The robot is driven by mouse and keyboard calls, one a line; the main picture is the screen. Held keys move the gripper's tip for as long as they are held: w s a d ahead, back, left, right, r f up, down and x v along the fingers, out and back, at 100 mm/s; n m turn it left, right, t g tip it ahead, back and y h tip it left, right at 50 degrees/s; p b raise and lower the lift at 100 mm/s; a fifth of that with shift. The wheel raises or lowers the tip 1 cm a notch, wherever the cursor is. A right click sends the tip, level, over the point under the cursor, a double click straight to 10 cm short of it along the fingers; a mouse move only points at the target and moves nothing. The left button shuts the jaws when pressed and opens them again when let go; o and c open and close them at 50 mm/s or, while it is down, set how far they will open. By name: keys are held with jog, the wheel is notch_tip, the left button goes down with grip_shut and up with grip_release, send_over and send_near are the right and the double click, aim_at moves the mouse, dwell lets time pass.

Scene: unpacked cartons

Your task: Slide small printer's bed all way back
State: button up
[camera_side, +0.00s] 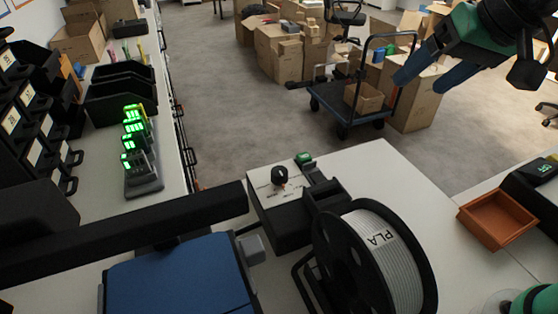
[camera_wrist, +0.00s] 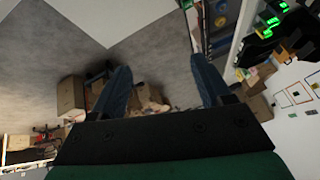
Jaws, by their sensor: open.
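The small printer's blue bed (camera_side: 182,275) is at the bottom left of the side view, and its near part is cut off by the picture's edge. The printer's black gantry bar (camera_side: 120,238) crosses above the bed's far side. My gripper (camera_side: 421,83) is at the top right of the side view, in the air, far from the bed. Its blue fingers are apart and empty. They also show in the wrist view (camera_wrist: 160,65), pointing toward the floor and cartons. The bed is not in the wrist view.
A control box with a black knob (camera_side: 280,176) and a PLA filament spool (camera_side: 400,272) stand right of the bed. An orange tray (camera_side: 497,219) is at the right. A cart (camera_side: 345,106) and cartons (camera_side: 277,50) stand on the floor behind. White tabletop is free between spool and tray.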

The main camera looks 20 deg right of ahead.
jog(key=a+m+g+y, duration=0.2)
jog(key=a+m+g, duration=0.1)
jog(key=a+m, duration=0.65)
jog(key=m+g+y, duration=0.1)
jog(key=m+g, duration=0.3)
jog(key=m, duration=0.2)
send_over(255, 245)
jog(key=d, duration=0.2)
jog(key=shift+n+t, duration=0.25)
jog(key=shift+t, duration=0.05)
notch_tip(255, 245, down, 13)
jog(key=shift+w+d+r, duration=0.1)
jog(key=shift+x, duration=2.45)
grip_shut()
